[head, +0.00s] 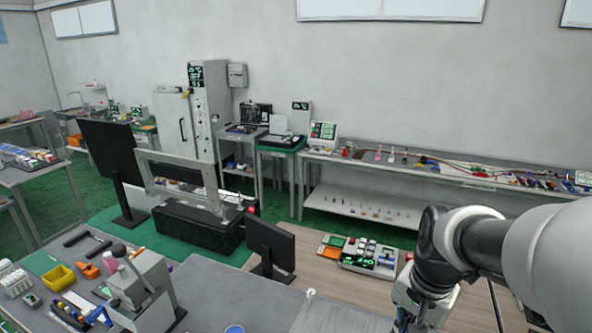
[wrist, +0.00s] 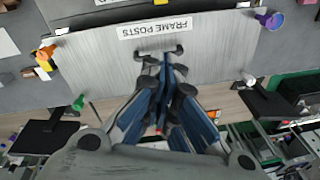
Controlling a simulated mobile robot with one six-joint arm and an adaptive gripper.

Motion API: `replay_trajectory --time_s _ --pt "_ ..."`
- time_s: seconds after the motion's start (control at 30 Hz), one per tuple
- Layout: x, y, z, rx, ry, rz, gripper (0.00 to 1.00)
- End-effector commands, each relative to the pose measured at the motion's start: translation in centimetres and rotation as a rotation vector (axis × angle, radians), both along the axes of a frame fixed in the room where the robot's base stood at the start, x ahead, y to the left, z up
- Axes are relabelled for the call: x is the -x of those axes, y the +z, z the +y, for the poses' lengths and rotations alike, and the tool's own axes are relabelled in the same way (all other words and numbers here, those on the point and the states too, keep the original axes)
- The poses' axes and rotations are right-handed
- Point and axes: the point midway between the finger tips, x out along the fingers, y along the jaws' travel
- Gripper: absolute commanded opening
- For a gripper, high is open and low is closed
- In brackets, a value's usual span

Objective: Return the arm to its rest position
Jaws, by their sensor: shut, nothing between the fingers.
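My arm comes in from the right edge of the head view, and my gripper (head: 408,318) hangs at the bottom, partly cut off by the frame edge. In the wrist view the fingers of my gripper (wrist: 166,66) are together with nothing between them. They point at a grey panel (wrist: 110,65) with an upside-down "FRAME POSTS" label (wrist: 155,27). A dark handle (wrist: 177,50) on that panel shows just beyond the fingertips; I cannot tell whether they touch it.
A grey fixture with a lever (head: 142,285) stands on the grey bench at lower left, by a yellow bin (head: 59,277). A black monitor (head: 271,246) stands at the bench's far edge. A long bench (head: 450,177) lines the wall. A purple cup (wrist: 271,19) is at upper right.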

Motion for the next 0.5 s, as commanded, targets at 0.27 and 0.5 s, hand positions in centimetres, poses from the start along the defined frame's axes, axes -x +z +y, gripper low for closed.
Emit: replay_trajectory --time_s 0.27,0.5 --pt "7.2 -3.0 3.6 0.095 0.344 -0.131 0.0" --pt "12.7 -6.9 5.3 0.181 0.599 -0.223 0.0"
